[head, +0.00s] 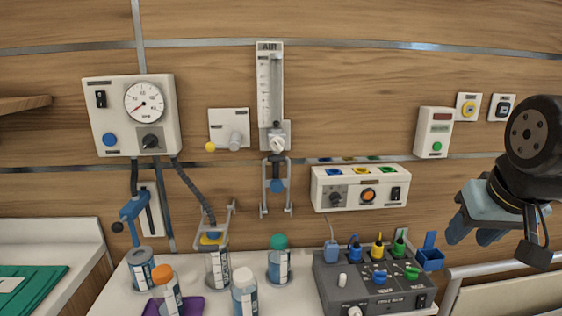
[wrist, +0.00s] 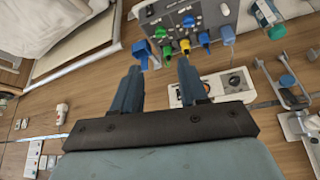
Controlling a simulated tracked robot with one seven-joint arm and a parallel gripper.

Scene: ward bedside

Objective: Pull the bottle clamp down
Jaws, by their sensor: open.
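A grey two-pronged bracket with a blue knob (head: 277,187) hangs below the AIR flow meter (head: 270,90) on the wall. It also shows at the right edge of the wrist view (wrist: 292,97). A second grey bracket (head: 229,222) stands around the top of a bottle (head: 217,268) with a blue and yellow cap. I cannot tell for certain which bracket is the bottle clamp. My gripper (head: 472,234) is open and empty at the far right, well apart from both brackets. Its two fingers (wrist: 160,70) show in the wrist view with nothing between them.
A dark control box (head: 375,285) with coloured plugs stands on the white table, left of and below my gripper. Several bottles, including a green-capped one (head: 279,265), stand left of it. A white wall panel (head: 360,187) and a gauge box (head: 130,115) are on the wall.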

